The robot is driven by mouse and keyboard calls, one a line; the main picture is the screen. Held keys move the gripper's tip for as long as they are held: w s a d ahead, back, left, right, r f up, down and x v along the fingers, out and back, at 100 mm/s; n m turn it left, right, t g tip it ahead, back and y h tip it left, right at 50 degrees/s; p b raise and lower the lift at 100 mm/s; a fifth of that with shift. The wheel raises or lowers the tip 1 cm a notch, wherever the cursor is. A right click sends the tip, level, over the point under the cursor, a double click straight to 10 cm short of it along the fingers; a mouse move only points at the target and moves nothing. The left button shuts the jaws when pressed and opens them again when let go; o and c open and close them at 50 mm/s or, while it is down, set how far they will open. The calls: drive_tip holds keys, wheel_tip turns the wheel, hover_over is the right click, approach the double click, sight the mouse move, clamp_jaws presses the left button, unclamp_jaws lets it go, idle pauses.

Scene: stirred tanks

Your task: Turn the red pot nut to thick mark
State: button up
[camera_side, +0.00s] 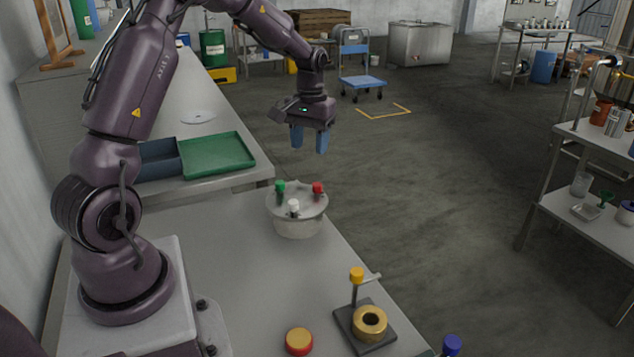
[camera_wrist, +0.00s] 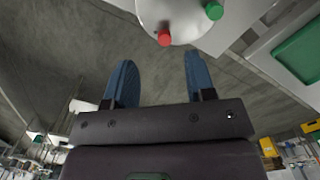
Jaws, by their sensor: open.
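A round grey pot (camera_side: 298,220) stands on the bench in the side view. On its lid are a red nut (camera_side: 317,188) at the right, a green nut (camera_side: 280,187) at the back left and a white nut (camera_side: 294,206) at the front. My gripper (camera_side: 309,149) is open and empty, above and behind the pot, with blue fingers pointing down. In the wrist view the red nut (camera_wrist: 165,39) and green nut (camera_wrist: 214,11) show beyond my open fingers (camera_wrist: 158,75). I cannot make out a thick mark on the lid.
A green tray (camera_side: 217,156) and a blue-grey bin (camera_side: 160,160) sit behind the pot. A brass ring on a dark stand (camera_side: 369,323) with a yellow knob (camera_side: 356,275) and a red-and-yellow cap (camera_side: 299,341) are in front. Bench around the pot is clear.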

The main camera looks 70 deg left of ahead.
sight(317, 184)
drive_tip(key=shift+n, duration=0.6)
drive_tip(key=w+f, duration=0.1)
drive_tip(key=f, duration=0.3)
drive_tip(key=w+a+f, duration=0.1)
drive_tip(key=f, duration=0.3)
drive_tip(key=a+f, duration=0.1)
drive_tip(key=f, duration=0.3)
drive_tip(key=shift+w+a+f, duration=0.2)
drive_tip(key=shift+w, duration=0.2)
drive_tip(key=shift+c, duration=0.2)
drive_tip(key=c, duration=0.9)
